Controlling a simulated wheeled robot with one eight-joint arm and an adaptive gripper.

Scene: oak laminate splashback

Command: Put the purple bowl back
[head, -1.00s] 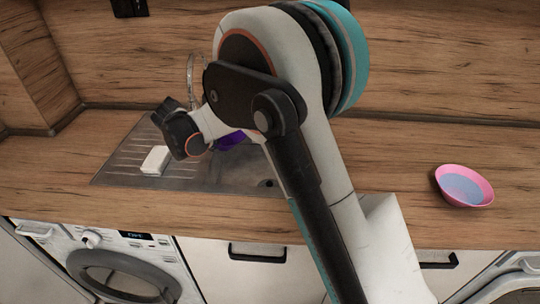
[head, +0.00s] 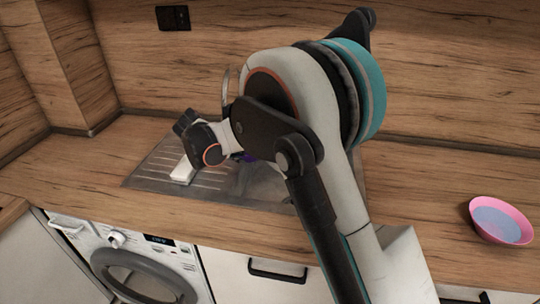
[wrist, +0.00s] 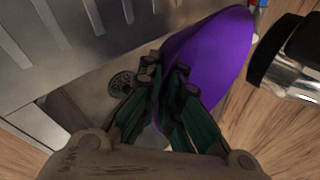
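The purple bowl (wrist: 222,50) is tilted up at the top of the wrist view. Its lower edge runs down between the fingertips of my gripper (wrist: 165,82). The two dark green fingers are close together and look closed on the bowl's wall. In the head view only a sliver of the purple bowl (head: 245,157) shows over the sink; my arm hides the rest and the fingertips.
The steel sink and drainboard (head: 150,180) lie below my arm, with a drain (wrist: 122,83) beside the fingers. A white block (head: 183,171) lies on the drainboard. A pink bowl with a blue inside (head: 501,220) stands on the clear counter at right. A black-and-chrome object (wrist: 298,65) is close by.

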